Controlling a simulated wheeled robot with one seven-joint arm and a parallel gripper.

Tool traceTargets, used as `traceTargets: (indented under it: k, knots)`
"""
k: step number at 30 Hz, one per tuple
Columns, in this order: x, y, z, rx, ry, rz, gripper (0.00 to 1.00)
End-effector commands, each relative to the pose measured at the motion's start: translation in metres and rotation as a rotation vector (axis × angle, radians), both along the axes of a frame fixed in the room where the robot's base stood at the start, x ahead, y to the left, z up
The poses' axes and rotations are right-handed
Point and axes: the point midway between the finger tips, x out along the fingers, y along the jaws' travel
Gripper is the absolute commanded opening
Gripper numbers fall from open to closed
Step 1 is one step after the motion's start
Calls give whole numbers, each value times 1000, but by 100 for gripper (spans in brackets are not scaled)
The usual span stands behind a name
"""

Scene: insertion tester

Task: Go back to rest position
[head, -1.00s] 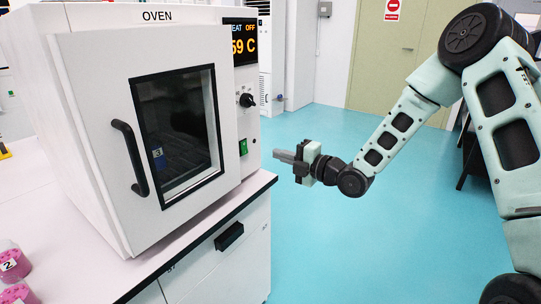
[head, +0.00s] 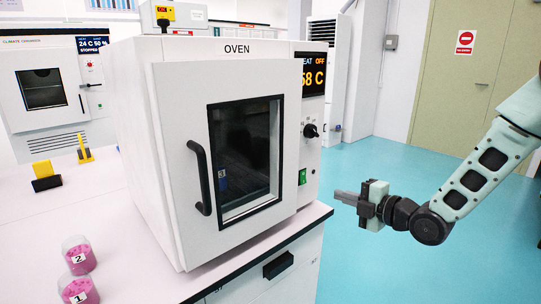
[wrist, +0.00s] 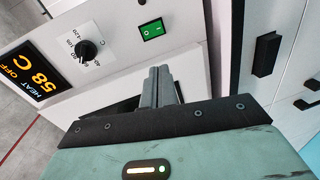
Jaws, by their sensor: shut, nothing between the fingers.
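My gripper (head: 347,198) is in the head view, right of the white oven (head: 180,110) and out past the bench edge. Its fingers are together, with nothing between them, and point left toward the oven's side. In the wrist view my shut gripper (wrist: 161,86) shows in front of the oven's control panel (wrist: 120,55). The oven door is shut. Its display reads 58 C and HEAT OFF in the head view. Something with a blue label shows dimly behind the door glass (head: 245,160).
Two pink-filled containers labelled 2 (head: 79,258) and 1 (head: 78,291) stand on the white bench (head: 130,225) at lower left. A climate chamber (head: 45,95) stands behind, with yellow-black items (head: 45,178) before it. Blue floor (head: 370,270) is open on the right.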

Motion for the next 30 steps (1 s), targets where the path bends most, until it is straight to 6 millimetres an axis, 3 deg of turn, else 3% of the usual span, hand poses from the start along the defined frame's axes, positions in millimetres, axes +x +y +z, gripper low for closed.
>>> traceTargets:
  k: [1,5,8,12,18,21,25,30]
  knots:
    - [-7,20,6,-6,90,7,0]
    - [-37,59,6,-6,419,-65,0]
    - [-74,81,9,7,668,-178,0]
    - [-142,99,20,41,979,-401,0]
    - [-259,105,45,109,1331,-781,0]
    - [-308,102,57,134,1446,-945,0]
    - [-348,98,66,150,1529,-1085,0]
    - [-363,95,69,154,1562,-1145,0]
